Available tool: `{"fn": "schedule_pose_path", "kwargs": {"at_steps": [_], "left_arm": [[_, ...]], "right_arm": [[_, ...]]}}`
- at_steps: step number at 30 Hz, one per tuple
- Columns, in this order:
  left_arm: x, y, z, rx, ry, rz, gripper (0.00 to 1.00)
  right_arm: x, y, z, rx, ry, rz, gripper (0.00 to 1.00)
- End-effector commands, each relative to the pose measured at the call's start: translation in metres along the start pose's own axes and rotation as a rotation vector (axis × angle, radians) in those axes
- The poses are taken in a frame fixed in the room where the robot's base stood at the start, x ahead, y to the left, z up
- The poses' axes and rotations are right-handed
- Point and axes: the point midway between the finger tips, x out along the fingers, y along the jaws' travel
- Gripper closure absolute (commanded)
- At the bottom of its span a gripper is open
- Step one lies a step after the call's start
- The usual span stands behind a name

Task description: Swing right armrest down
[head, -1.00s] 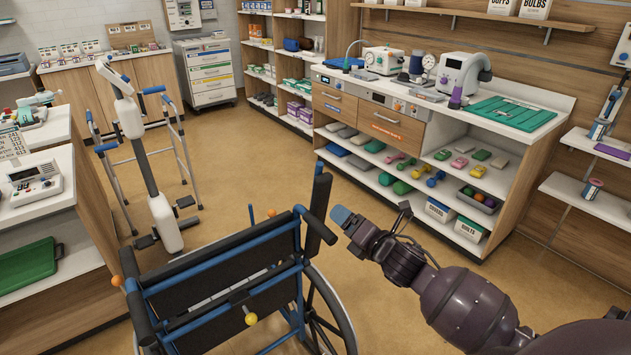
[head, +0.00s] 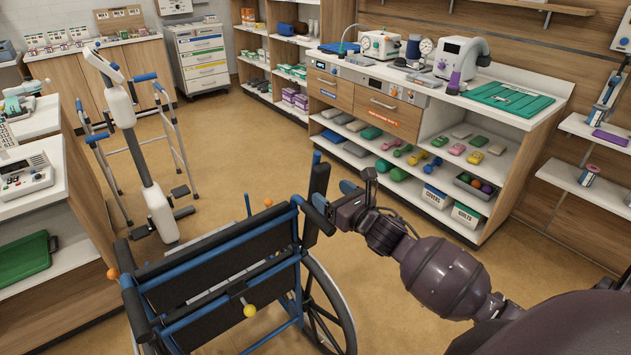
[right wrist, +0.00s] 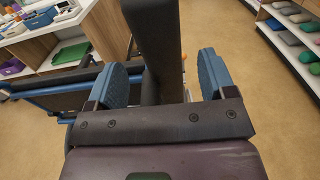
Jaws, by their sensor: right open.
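A wheelchair with a blue frame and black back panel (head: 225,262) stands at the lower middle of the head view. Its right armrest (head: 319,178) is a dark bar standing upright beside the backrest. In the right wrist view my right gripper's blue fingers (right wrist: 165,78) are spread apart. The dark armrest (right wrist: 154,35) stands between them, with a gap on the right side. Contact on the left side cannot be told. My left gripper is not in view.
A walking frame (head: 179,150) and a white upright stand (head: 144,150) are beyond the wheelchair. A counter with shelves (head: 440,100) is ahead on the right.

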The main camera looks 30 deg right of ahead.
Motion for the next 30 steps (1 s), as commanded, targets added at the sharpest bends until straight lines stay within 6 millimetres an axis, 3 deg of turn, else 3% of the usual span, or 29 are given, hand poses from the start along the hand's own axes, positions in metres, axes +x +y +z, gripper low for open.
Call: {"fn": "schedule_pose_path", "kwargs": {"at_steps": [6,12,26,30], "left_arm": [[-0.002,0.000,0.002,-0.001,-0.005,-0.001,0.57],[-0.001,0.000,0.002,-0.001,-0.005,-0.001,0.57],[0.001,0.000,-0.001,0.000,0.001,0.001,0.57],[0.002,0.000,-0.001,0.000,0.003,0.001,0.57]], "right_arm": [[0.036,0.000,0.001,0.002,-0.001,0.000,0.23],[0.059,0.000,0.000,0.002,0.000,0.000,0.23],[0.069,0.000,0.000,0.001,0.001,0.000,0.23],[0.069,0.000,0.000,0.001,0.001,0.000,0.43]]}}
